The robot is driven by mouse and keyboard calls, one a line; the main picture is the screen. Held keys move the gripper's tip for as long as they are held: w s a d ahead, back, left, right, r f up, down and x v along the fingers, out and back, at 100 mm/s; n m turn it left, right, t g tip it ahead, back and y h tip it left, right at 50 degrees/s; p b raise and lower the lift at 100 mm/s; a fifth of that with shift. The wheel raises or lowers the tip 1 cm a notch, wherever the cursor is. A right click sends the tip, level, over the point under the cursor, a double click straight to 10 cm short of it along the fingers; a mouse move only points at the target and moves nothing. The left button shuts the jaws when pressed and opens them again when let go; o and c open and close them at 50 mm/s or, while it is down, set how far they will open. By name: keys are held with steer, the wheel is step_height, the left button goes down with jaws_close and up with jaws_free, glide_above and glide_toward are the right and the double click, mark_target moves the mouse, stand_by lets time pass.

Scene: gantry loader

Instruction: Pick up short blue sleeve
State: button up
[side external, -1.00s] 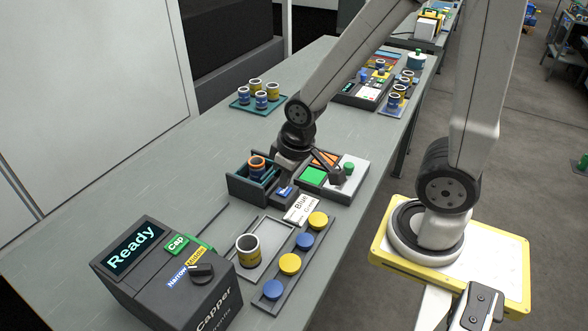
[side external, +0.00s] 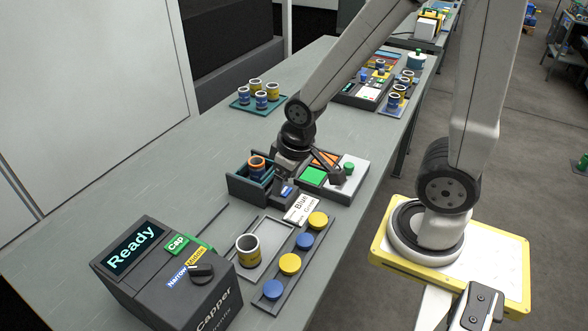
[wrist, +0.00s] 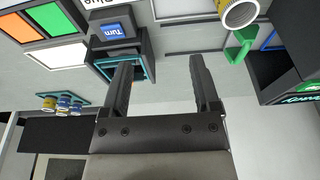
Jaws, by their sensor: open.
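Several short sleeves stand on a teal tray (side external: 236,105) at the back left of the bench, blue ones (side external: 261,102) in front and yellow ones (side external: 255,86) behind. In the wrist view the blue sleeves (wrist: 63,106) stand small and far off at the left. Another sleeve, orange and blue (side external: 257,168), stands in a dark teal-rimmed box. My gripper (wrist: 162,68) is open, with nothing between its fingers in the wrist view. It is by that box and well apart from the tray; its fingertips are hard to make out in the side view.
The box (wrist: 143,68) with a blue "Turn" label (wrist: 117,28) is close to my fingers. A capper (side external: 165,275) reading "Ready", a yellow sleeve (side external: 248,258) and a rack of blue and yellow caps (side external: 290,264) are in front. Bench between box and tray is clear.

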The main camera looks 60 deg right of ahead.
steer(key=m+g, duration=0.3)
steer(key=m, duration=0.3)
glide_above(257, 170)
steer(key=w+d, duration=0.1)
steer(key=d, duration=0.1)
step_height(257, 170, down, 3)
steer(key=shift+w+a+f, duration=0.1)
steer(key=shift+w+f, duration=0.05)
steer(key=shift+f, duration=1.25)
steer(key=shift+f, duration=0.1)
steer(key=shift+f, duration=2.5)
jaws_close()
